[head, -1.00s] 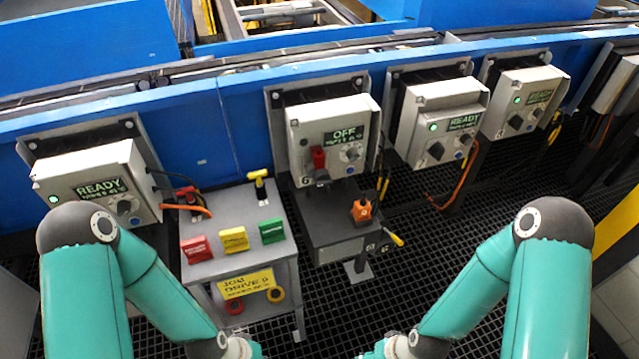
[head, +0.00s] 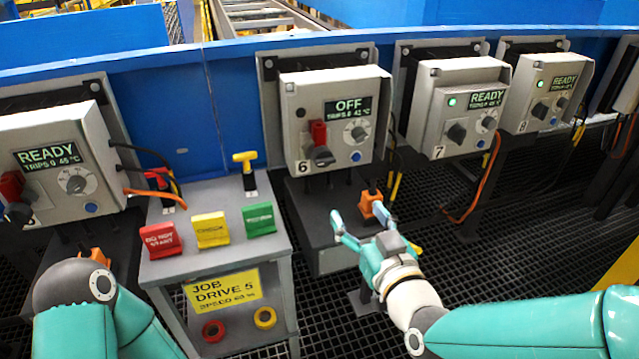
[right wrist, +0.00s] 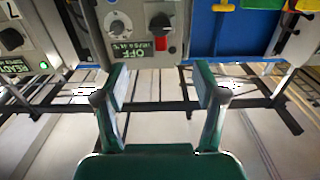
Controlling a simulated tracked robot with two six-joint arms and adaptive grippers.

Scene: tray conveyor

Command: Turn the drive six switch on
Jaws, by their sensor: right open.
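The drive six box (head: 291,135), marked 6, is grey with a display (head: 347,108) reading OFF. Its black rotary switch (head: 321,155) is at the lower left of the front, with a red piece (head: 318,132) directly above it. My right gripper (head: 357,213) is open and empty, below and in front of the box, apart from the switch. In the right wrist view the box appears upside down, with the switch (right wrist: 160,22) and red piece (right wrist: 160,42) beyond the open fingers (right wrist: 160,88). My left gripper is out of view.
An orange part (head: 371,203) sits on the dark housing (head: 310,222) below the box, close to my right fingers. A grey stand (head: 185,262) with red, yellow and green tags is left. Box 7 (head: 423,125), with hanging cables, is right and reads READY.

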